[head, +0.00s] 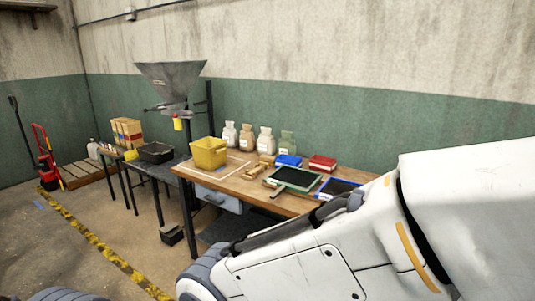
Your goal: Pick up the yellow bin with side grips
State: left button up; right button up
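The yellow bin (209,153) stands upright on the left end of the wooden workbench (237,182), near its front left corner. It is open at the top, and nothing is seen touching it. Whether it holds anything is too small to tell. A white arm of mine fills the lower right of the head view, in front of part of the bench. Neither of my grippers can be made out in this view.
Several tied sacks (265,140) stand behind the bin along the wall. A metal hopper (170,80) rises behind a black tray (155,152) on the left.

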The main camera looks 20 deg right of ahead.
aim_at(208, 153)
jog(key=u, duration=0.3)
jog(key=i, duration=3.7)
jog(key=z, duration=0.55)
